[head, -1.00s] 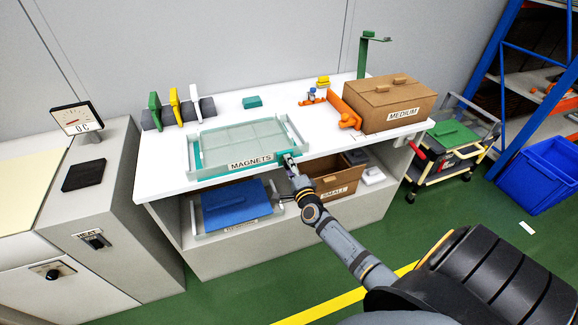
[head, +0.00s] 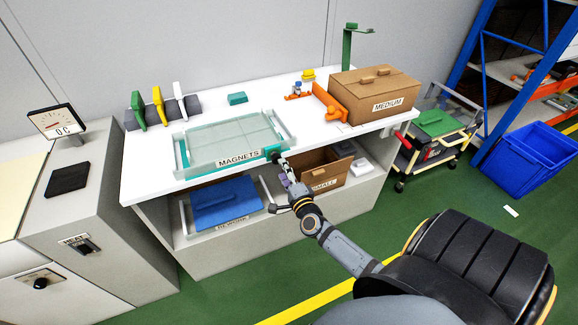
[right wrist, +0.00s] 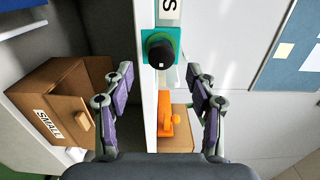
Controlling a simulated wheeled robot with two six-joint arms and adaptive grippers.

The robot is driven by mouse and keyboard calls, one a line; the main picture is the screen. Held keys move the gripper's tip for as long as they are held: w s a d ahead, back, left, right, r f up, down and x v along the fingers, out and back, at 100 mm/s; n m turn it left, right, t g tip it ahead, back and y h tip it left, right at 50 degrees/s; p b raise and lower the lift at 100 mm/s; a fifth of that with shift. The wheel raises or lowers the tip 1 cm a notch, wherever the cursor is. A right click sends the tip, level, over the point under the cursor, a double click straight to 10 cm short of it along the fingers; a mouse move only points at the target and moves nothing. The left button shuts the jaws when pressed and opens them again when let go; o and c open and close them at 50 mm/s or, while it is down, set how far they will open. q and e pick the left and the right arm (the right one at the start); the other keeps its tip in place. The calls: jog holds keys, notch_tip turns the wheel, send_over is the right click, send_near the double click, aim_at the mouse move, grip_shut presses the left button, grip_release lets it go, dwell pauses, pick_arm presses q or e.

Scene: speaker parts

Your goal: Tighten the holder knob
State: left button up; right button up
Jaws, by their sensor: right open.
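The holder knob (right wrist: 159,50) is round and black, set on a teal block at the front edge of the table, seen in the right wrist view. In the head view the teal block (head: 272,153) shows at the right front corner of the MAGNETS tray (head: 205,165); the knob itself is hard to make out there. My right gripper (head: 281,182) is in front of the table edge, close to the block. In the right wrist view its fingers (right wrist: 159,78) are spread wide and empty, one on each side below the knob, not touching it. My left gripper is out of view.
On the table are an orange clamp-like part (head: 328,101), a MEDIUM box (head: 374,94) and a teal block at the back (head: 238,99). Below, a SMALL box (head: 322,172) and a blue-lidded tray (head: 226,203) sit on the shelf. A trolley (head: 430,140) stands right.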

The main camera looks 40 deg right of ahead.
jog(key=v, duration=0.6)
dwell(0.5)
jog(key=s+a+f+n+g+y+p, duration=0.1)
jog(key=s+f+n+g, duration=0.4)
jog(key=f, duration=0.9)
jog(key=s+a+f+n+g+y, duration=0.1)
jog(key=s+f+n+g+y, duration=0.15)
jog(key=s+f+n, duration=0.8)
jog(key=s+a+f+n+g, duration=0.2)
jog(key=s+f+g, duration=0.2)
jog(key=s+f, duration=0.5)
jog(key=s+a+f+n+g, duration=0.2)
jog(key=s+f+g, duration=0.3)
jog(key=s+f, duration=0.5)
jog(key=s+n, duration=0.1)
jog(key=s, duration=0.2)
jog(key=shift+s+a+n+p, duration=0.2)
jog(key=shift+s+n+p, duration=0.05)
jog(key=shift+n+p, duration=0.15)
jog(key=shift+c, duration=0.2)
